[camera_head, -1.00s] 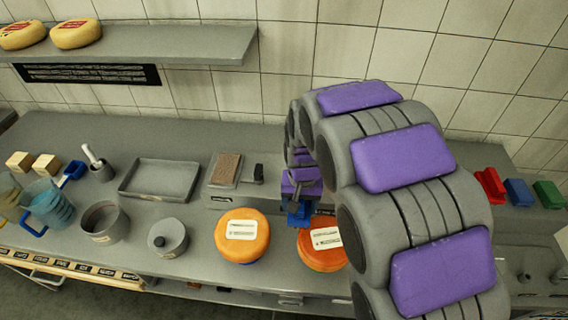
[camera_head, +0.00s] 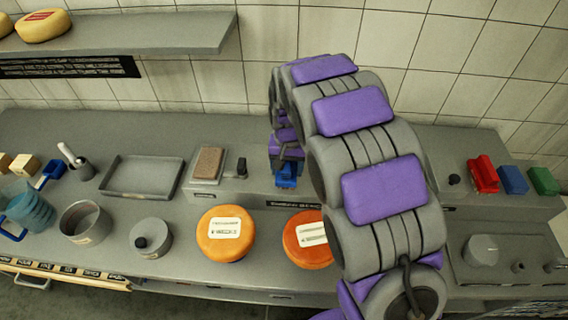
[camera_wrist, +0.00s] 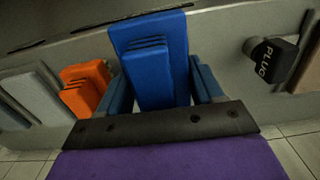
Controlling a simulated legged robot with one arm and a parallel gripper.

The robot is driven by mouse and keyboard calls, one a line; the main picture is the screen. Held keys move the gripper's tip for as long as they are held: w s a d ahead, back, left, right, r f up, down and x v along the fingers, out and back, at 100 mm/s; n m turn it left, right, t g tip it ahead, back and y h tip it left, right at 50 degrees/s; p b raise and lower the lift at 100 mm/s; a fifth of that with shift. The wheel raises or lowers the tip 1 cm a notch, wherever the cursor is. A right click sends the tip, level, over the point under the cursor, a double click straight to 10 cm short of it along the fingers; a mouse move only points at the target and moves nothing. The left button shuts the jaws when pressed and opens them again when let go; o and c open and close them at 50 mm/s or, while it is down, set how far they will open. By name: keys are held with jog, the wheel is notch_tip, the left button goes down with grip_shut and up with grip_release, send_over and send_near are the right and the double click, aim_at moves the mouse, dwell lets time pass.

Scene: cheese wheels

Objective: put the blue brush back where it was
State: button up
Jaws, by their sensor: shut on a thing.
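The blue brush (camera_head: 286,180) is held by my gripper (camera_head: 285,160) in the head view, at the front edge of the raised back ledge. In the wrist view the brush (camera_wrist: 155,60) fills the upper middle, and the fingers of my gripper (camera_wrist: 162,88) stand on either side of it, shut on it. An orange ridged block (camera_wrist: 84,88) is beside it on the left in the wrist view. I cannot tell whether the brush touches the ledge. My arm hides the part of the ledge right of the brush in the head view.
A black plug (camera_wrist: 270,62) is on the other side of the brush in the wrist view. Two orange cheese wheels (camera_head: 225,233) (camera_head: 306,240) stand on the counter in front. Red (camera_head: 482,174), blue (camera_head: 513,180) and green (camera_head: 543,181) blocks sit at right. A grey tray (camera_head: 141,190) is at left.

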jog(key=w, duration=0.2)
jog(key=w+a, duration=0.1)
jog(key=w, duration=0.1)
jog(key=shift+a+f, duration=0.1)
jog(key=shift+f, duration=0.15)
jog(key=shift+w+a, duration=0.3)
jog(key=shift+a, duration=0.2)
jog(key=shift+f+b, duration=0.3)
jog(key=f, duration=0.1)
jog(key=d+f, duration=0.1)
jog(key=f, duration=0.1)
jog(key=shift+d+b, duration=0.1)
jog(key=shift+b, duration=0.25)
jog(key=o, duration=1)
jog(key=shift+a, duration=0.45)
jog(key=shift+d, duration=0.2)
jog(key=shift+d+r, duration=0.1)
jog(key=shift+d, duration=0.05)
